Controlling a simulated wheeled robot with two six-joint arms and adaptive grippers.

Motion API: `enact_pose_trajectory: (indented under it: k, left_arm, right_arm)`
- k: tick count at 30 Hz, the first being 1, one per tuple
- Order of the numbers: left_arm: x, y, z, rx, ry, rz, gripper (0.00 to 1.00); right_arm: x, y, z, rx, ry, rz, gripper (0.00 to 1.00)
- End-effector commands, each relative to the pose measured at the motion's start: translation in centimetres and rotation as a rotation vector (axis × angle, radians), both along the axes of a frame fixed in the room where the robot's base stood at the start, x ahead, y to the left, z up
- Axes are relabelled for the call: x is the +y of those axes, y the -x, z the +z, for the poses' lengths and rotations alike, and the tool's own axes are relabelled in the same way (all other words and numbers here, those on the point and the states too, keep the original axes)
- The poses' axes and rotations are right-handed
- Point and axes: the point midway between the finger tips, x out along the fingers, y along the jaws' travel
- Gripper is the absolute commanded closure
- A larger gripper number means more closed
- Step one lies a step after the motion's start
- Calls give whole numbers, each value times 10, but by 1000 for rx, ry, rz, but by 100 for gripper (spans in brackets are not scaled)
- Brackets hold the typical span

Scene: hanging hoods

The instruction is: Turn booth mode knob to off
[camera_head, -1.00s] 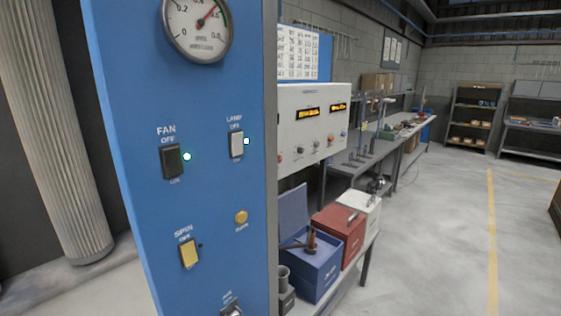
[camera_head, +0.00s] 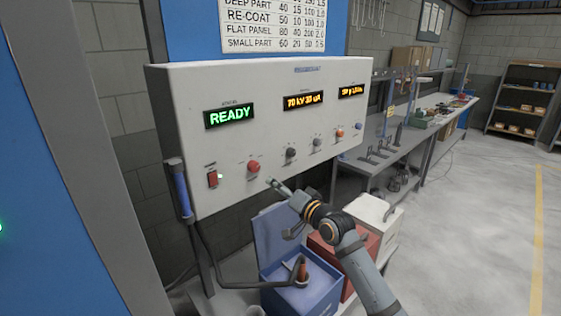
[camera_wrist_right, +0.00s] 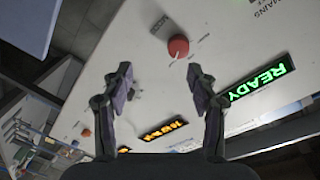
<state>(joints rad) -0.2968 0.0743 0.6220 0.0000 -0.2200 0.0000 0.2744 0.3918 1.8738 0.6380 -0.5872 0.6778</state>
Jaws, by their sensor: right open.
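A white control box (camera_head: 180,130) carries a lit READY display and a row of knobs. A red knob (camera_head: 253,167) sits below the display; smaller grey, orange and blue knobs are to its right. My right gripper (camera_head: 279,210) is open and empty, in front of the box's lower edge, just below the red knob in the head view. In the right wrist view, the red knob (camera_wrist_right: 178,46) lies beyond the open fingertips (camera_wrist_right: 161,78), apart from them. My left gripper is not in view.
A red rocker switch (camera_head: 213,179) is at the box's lower left, with a blue-handled tool (camera_head: 182,194) hanging beside it. Below my arm are an open blue bin (camera_head: 285,290), a red box (camera_head: 328,250) and a white box (camera_head: 376,214). A workbench (camera_head: 400,145) stands behind at right.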

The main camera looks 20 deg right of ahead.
Motion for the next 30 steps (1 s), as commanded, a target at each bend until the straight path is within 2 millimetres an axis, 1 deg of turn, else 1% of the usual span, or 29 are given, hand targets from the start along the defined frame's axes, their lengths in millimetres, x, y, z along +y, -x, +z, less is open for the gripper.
enact_pose_trajectory:
  k: [1,3,5,8,11,14,18,21,25,30]
  left_arm:
    - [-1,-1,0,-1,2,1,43]
    - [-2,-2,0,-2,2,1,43]
    - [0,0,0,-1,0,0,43]
    - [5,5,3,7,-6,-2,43]
    - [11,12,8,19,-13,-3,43]
    - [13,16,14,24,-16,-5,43]
    - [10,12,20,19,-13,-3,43]
    - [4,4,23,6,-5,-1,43]
    - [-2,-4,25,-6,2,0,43]
    - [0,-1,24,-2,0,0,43]
  right_arm:
    - [4,3,12,-17,-10,12,41]
    - [6,4,19,-26,-17,18,41]
    - [6,4,20,-26,-18,19,41]
    - [7,-2,20,-25,-19,17,41]
    - [11,-17,22,-26,-22,17,41]
    - [17,-38,23,-25,-23,17,41]
    - [24,-67,22,-24,-20,18,41]
    - [28,-82,20,-24,-17,17,41]
    - [32,-94,19,-24,-16,17,41]
    - [33,-98,18,-24,-13,16,41]
